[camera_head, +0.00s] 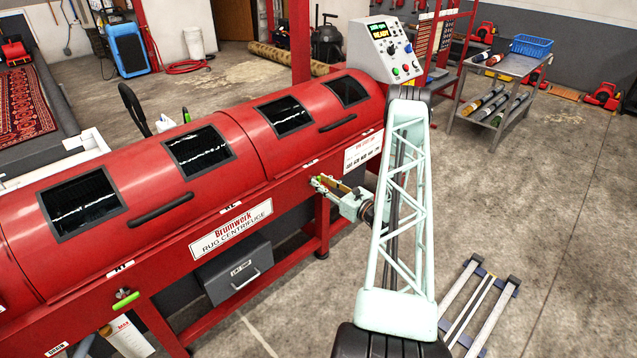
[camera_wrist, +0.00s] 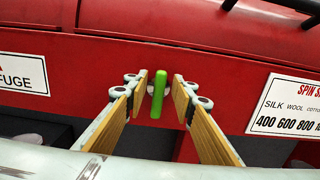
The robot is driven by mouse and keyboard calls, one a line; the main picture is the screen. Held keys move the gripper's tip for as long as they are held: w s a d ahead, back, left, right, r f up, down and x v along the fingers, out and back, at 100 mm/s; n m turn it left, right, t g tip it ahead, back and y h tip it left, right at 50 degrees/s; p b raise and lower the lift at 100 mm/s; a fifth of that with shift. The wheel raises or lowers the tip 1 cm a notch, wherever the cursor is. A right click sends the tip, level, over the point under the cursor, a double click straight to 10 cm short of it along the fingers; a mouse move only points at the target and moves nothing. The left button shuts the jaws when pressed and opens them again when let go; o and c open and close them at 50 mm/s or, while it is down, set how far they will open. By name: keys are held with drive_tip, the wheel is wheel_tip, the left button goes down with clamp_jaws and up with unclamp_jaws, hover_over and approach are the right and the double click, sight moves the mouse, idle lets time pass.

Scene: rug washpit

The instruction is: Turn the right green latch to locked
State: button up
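The right green latch (camera_wrist: 158,93) is on the red front of the rug centrifuge. In the wrist view its handle stands upright between the two fingers of my gripper (camera_wrist: 161,101). The fingers are open, one on each side, with a gap visible on both sides of the handle. In the head view my gripper (camera_head: 325,183) is at the machine's front rail and mostly hides this latch. The left green latch (camera_head: 126,299) shows in the head view at lower left, its handle lying roughly along the rail.
A control box (camera_head: 386,50) with a lit display stands at the machine's right end. A grey drawer box (camera_head: 236,274) hangs below the rail. A cart (camera_head: 500,85) stands at back right. A metal frame (camera_head: 480,305) lies on the floor at lower right.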

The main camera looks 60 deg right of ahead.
drive_tip(key=shift+w+d, duration=0.15)
drive_tip(key=shift+w, duration=0.7)
drive_tip(key=shift+c, duration=0.7)
clamp_jaws()
